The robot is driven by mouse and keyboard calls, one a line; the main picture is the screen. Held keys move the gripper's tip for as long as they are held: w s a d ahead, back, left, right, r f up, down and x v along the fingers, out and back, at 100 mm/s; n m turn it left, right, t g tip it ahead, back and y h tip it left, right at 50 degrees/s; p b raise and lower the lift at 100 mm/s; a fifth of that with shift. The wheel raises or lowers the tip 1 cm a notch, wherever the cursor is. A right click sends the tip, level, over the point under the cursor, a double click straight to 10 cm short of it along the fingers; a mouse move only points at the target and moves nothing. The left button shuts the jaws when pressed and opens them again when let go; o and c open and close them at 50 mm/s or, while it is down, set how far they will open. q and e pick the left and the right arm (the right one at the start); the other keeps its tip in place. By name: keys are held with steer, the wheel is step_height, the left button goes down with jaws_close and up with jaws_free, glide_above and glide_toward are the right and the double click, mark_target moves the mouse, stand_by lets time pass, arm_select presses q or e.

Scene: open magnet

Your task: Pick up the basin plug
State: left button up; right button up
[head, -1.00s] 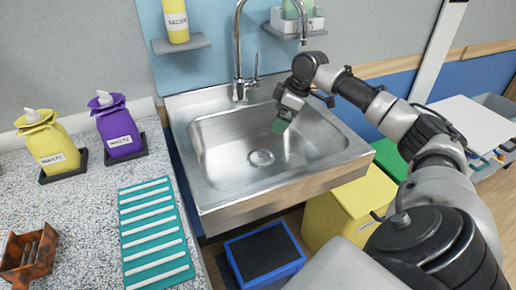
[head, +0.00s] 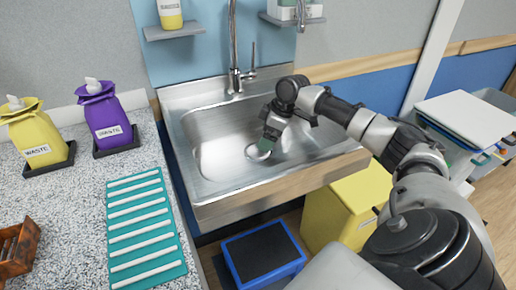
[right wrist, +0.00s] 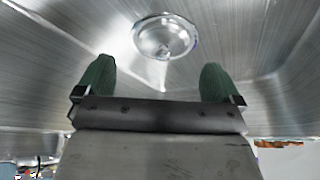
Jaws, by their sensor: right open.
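The basin plug (right wrist: 164,37) shows in the right wrist view as a round metal disc with a small knob, seated at the drain in the basin floor. In the head view the plug (head: 254,152) is partly hidden by my right gripper. My right gripper (head: 266,143) is down inside the steel sink (head: 215,128), just in front of the plug in this view. In the right wrist view its two green fingertips (right wrist: 157,78) are wide apart with nothing between them. The plug lies beyond the fingertips, apart from them. My left gripper is not in view.
The sink's walls and front rim (head: 280,182) surround my right gripper. The tap (head: 233,50) stands at the back of the sink. A counter on the left holds a teal ribbed mat (head: 146,230) and two waste bags. A yellow bin (head: 335,215) and a blue step stool (head: 265,250) stand below.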

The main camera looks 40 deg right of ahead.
steer(key=x, duration=0.2)
steer(key=a+x, duration=0.1)
steer(key=x, duration=0.1)
steer(key=shift+w+d+r, duration=0.1)
steer(key=shift+r, duration=0.1)
steer(key=shift+w+f, duration=0.15)
steer(key=shift+f, duration=0.2)
steer(key=c, duration=0.9)
